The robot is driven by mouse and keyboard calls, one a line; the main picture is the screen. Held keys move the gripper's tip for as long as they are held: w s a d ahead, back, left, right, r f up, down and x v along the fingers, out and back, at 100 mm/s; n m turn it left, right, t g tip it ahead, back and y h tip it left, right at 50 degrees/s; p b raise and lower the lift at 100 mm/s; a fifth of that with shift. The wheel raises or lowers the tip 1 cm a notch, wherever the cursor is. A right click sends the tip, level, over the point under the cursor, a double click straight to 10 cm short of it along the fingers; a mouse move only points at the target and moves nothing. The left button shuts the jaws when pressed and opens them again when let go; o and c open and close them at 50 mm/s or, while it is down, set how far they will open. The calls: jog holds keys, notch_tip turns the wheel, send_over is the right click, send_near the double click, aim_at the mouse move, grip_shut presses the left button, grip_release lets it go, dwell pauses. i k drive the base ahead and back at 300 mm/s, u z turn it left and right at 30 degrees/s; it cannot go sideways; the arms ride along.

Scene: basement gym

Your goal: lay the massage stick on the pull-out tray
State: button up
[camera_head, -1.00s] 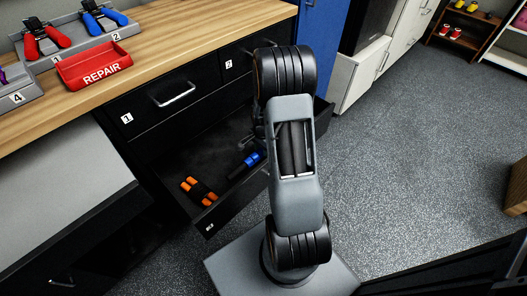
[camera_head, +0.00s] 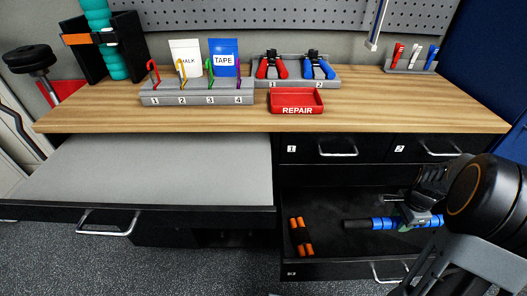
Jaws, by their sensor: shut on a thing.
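The massage stick, blue and black (camera_head: 384,223), lies crosswise in or just over the open lower drawer (camera_head: 350,268) at the right; I cannot tell if it is clear of the drawer floor. My gripper (camera_head: 418,216) is shut on the stick toward its right end, with the black end pointing left. My arm hides part of the drawer's right side. The pull-out tray (camera_head: 150,170) is a wide, flat grey board, pulled out below the worktop at the left, with a metal handle at its front. Its surface is empty.
An orange-and-black item (camera_head: 300,236) lies in the drawer's left part. The wooden worktop (camera_head: 190,118) holds a numbered rack (camera_head: 197,96), a red REPAIR bin (camera_head: 296,103) and a tool holder (camera_head: 345,77). Closed drawers with handles sit above the open one.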

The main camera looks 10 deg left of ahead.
aim_at(157, 183)
jog(key=z, duration=2.3)
jog(key=k, duration=2.9)
jog(key=u, duration=1.35)
